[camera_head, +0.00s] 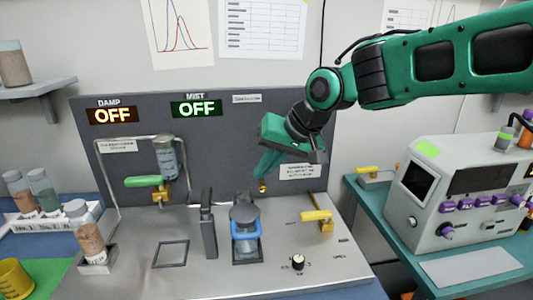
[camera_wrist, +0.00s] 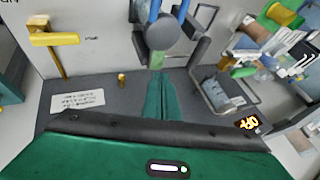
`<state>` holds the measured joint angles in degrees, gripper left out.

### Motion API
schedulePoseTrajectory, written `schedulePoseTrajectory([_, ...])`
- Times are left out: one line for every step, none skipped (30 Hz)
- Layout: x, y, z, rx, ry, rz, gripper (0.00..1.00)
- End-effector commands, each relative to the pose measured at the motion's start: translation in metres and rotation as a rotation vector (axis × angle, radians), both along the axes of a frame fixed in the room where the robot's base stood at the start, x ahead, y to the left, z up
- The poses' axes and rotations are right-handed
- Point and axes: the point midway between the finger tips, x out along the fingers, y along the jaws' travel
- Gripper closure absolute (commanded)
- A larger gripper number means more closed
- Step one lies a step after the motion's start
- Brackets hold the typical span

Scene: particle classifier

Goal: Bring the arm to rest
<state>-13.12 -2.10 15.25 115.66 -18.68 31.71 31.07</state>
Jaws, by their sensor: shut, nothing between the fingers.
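My green arm reaches in from the right in the head view. My gripper (camera_head: 262,176) hangs in front of the dark back panel (camera_head: 240,125), above the grey console (camera_head: 180,265). Its green fingers are together with nothing between them. In the wrist view the shut fingers (camera_wrist: 160,85) point toward the round grey cap of the device with the blue clamp (camera_wrist: 187,8). That device (camera_head: 246,228) stands on the console below and left of the gripper in the head view. Its exact gap from the fingertips cannot be told.
Green-handled valve (camera_head: 150,182) is at left. Displays DAMP (camera_head: 112,115) and MIST (camera_head: 196,108) read OFF. A grey instrument (camera_head: 460,190) stands on the right table; jars are at left.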

Motion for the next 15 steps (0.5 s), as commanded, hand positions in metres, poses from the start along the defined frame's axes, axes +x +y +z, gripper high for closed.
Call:
schedulePoseTrajectory([0.003, -0.019, -0.003, -0.02, 0.0, -0.028, 1.0])
schedulePoseTrajectory([0.005, -0.033, -0.005, -0.037, 0.002, -0.045, 1.0])
schedulePoseTrajectory([0.007, -0.054, -0.009, -0.062, 0.006, -0.073, 1.0])
schedulePoseTrajectory([0.007, -0.072, -0.013, -0.083, 0.009, -0.096, 1.0])
schedulePoseTrajectory([0.007, -0.091, -0.016, -0.105, 0.014, -0.121, 1.0])
schedulePoseTrajectory([0.006, -0.117, -0.021, -0.134, 0.022, -0.154, 1.0])
schedulePoseTrajectory([0.004, -0.136, -0.025, -0.155, 0.032, -0.18, 1.0])
schedulePoseTrajectory([0.001, -0.156, -0.028, -0.176, 0.04, -0.205, 1.0])
schedulePoseTrajectory([-0.004, -0.182, -0.033, -0.203, 0.055, -0.24, 1.0])
schedulePoseTrajectory([-0.009, -0.2, -0.036, -0.222, 0.066, -0.264, 1.0])
schedulePoseTrajectory([-0.014, -0.22, -0.04, -0.24, 0.081, -0.291, 1.0])
schedulePoseTrajectory([-0.024, -0.244, -0.044, -0.263, 0.1, -0.324, 1.0])
schedulePoseTrajectory([-0.031, -0.262, -0.048, -0.279, 0.114, -0.35, 1.0])
schedulePoseTrajectory([-0.04, -0.279, -0.051, -0.294, 0.131, -0.374, 1.0])
schedulePoseTrajectory([-0.052, -0.302, -0.056, -0.312, 0.155, -0.409, 1.0])
